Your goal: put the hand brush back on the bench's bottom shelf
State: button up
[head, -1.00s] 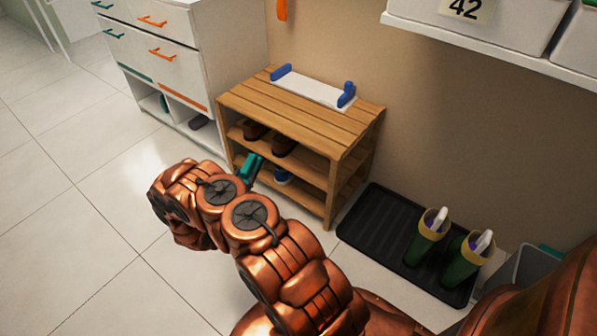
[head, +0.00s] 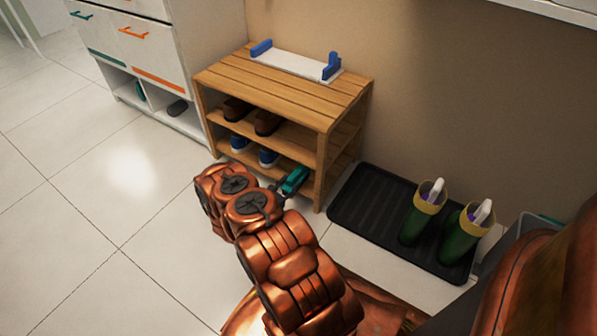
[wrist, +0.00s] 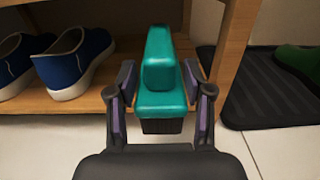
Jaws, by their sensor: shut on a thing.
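The teal hand brush (wrist: 160,65) is between the two fingers of my gripper (wrist: 160,103), which is shut on it. Its dark bristles face down in the wrist view. In the head view the brush (head: 294,180) is at the right front of the wooden bench (head: 280,95), beside its lower right leg. In the wrist view its far end overlaps the bottom shelf (wrist: 75,104); I cannot tell whether it touches the board. Blue shoes (wrist: 75,62) stand on that shelf to the left of the brush. My arm hides part of the floor before the bench.
The bench's right leg (wrist: 234,60) is close to the right of the brush. Brown shoes (head: 267,123) are on the shelf above. A black tray (head: 345,208) with green boots (head: 422,217) lies right of the bench. Open floor (head: 110,190) is at the left.

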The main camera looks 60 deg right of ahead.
aim_at(300, 169)
jog(key=d+b, duration=0.1)
jog(key=d, duration=0.2)
jog(key=w+d, duration=0.1)
jog(key=d, duration=0.2)
jog(key=d+f+b, duration=0.1)
jog(key=d, duration=0.2)
jog(key=shift+w+d+b, duration=0.25)
jog(key=shift+b, duration=0.05)
jog(key=shift+d+f+b, duration=0.2)
jog(key=shift+f+b, duration=0.35)
jog(key=shift+f, duration=0.35)
jog(key=shift+d+f+b, duration=0.15)
jog(key=shift+f+b, duration=0.4)
jog(key=shift+f, duration=0.3)
jog(key=shift+f, duration=0.15)
jog(key=o, duration=1.3)
